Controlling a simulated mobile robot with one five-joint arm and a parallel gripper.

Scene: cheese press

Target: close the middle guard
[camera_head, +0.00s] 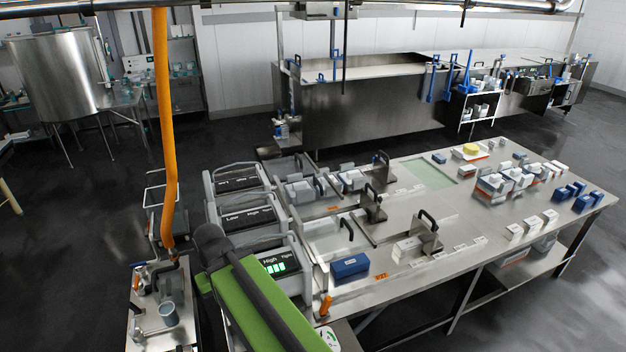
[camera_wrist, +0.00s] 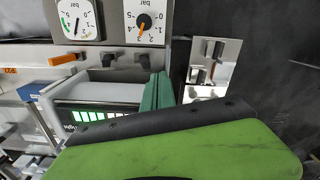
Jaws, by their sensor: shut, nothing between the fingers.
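Three presses stand in a row at the table's left end: a far one (camera_head: 238,181), a middle one (camera_head: 248,214) and a near one (camera_head: 276,264) with a lit green display. Beside them are thin black handles; the middle one (camera_head: 318,186) is upright. Farther right, steel plates with arched black handles stand, including a middle plate (camera_head: 374,207). I cannot tell surely which part is the middle guard or how far open it stands. The near display also shows in the wrist view (camera_wrist: 97,116). My green arm covers much of both views; I cannot make out my gripper's fingers.
A blue box (camera_head: 350,266) and white blocks lie on the steel table (camera_head: 380,268). An orange vertical hose or pole (camera_head: 163,120) stands left of the presses. A small side bench (camera_head: 150,318) is at lower left. The wrist view shows two bar gauges (camera_wrist: 145,22).

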